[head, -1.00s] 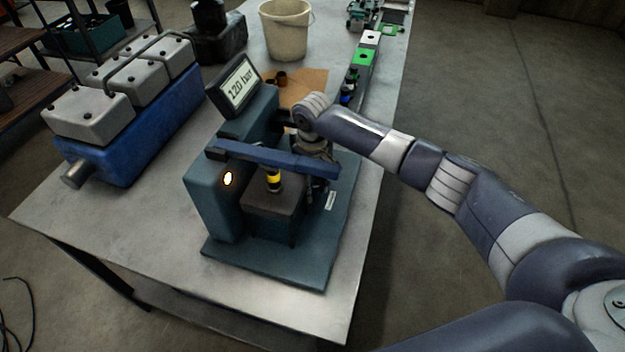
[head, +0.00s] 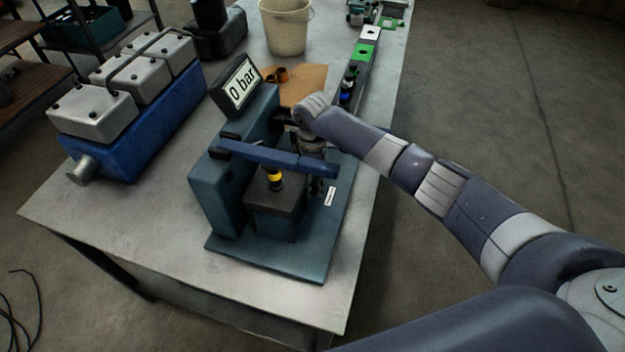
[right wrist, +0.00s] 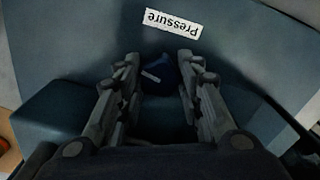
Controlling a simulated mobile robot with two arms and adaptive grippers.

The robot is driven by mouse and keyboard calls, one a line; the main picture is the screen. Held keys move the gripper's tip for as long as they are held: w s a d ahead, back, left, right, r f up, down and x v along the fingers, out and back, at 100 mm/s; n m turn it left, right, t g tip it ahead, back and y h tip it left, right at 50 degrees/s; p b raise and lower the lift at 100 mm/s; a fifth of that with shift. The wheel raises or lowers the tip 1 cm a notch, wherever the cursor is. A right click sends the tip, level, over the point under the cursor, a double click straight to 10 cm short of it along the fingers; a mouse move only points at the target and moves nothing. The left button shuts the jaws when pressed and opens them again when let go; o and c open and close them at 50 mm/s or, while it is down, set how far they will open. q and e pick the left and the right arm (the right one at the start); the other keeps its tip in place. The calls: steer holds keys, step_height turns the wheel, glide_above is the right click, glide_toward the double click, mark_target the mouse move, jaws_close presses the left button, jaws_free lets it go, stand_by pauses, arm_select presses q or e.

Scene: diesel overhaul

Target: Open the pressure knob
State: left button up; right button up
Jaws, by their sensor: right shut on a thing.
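The pressure knob (right wrist: 157,80) is dark blue with a white pointer line, seen in the right wrist view. It sits between the two fingers of my right gripper (right wrist: 160,66), which is shut on it. A white label reading "Pressure" (right wrist: 173,23) lies just beyond the knob, upside down in this view. In the head view my right gripper (head: 316,184) points down at the right side of the teal test stand (head: 217,195), and the knob is hidden there. The stand's display (head: 241,84) reads 0 bar. My left gripper is not in view.
A blue lever (head: 275,157) crosses the stand close to my right gripper, above a yellow-and-black injector (head: 274,178). A blue engine block (head: 150,130) stands left, a bucket (head: 286,28) behind. The table (head: 120,215) is bare at the front left.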

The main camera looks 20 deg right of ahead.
mark_target(313, 183)
steer(key=shift+w+r+n, duration=0.1)
steer(key=shift+n, duration=1.1)
steer(key=o, duration=1.1)
steer(key=shift+c, duration=0.2)
steer(key=shift+w+r, duration=0.1)
steer(key=shift+w, duration=0.1)
step_height(313, 183, up, 12)
steer(key=shift+s, duration=0.35)
